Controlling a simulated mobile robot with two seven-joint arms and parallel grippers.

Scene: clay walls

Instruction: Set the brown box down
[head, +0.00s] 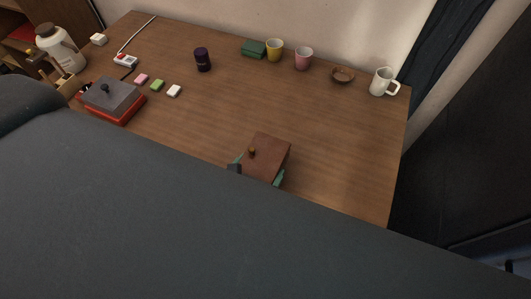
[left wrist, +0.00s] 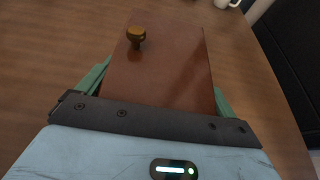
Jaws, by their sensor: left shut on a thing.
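The brown box (head: 269,152) has a flat reddish-brown top with a small round brass-coloured knob near its left side. In the head view it is at the front middle of the wooden table (head: 330,130). My left gripper (head: 259,170) is shut on the brown box, with a green finger on either side of it. The left wrist view shows the box (left wrist: 170,75) between the two green fingers (left wrist: 157,88). The box's underside is hidden, so I cannot tell whether it touches the table. My dark arm covers the lower part of the head view. My right gripper is not in view.
Bare table surrounds the box. A grey-and-red box (head: 112,101) and small blocks (head: 157,86) are at left. A dark jar (head: 202,60), green box (head: 254,48), yellow cup (head: 275,50), pink cup (head: 303,59), bowl (head: 342,75) and white mug (head: 382,82) stand toward the back.

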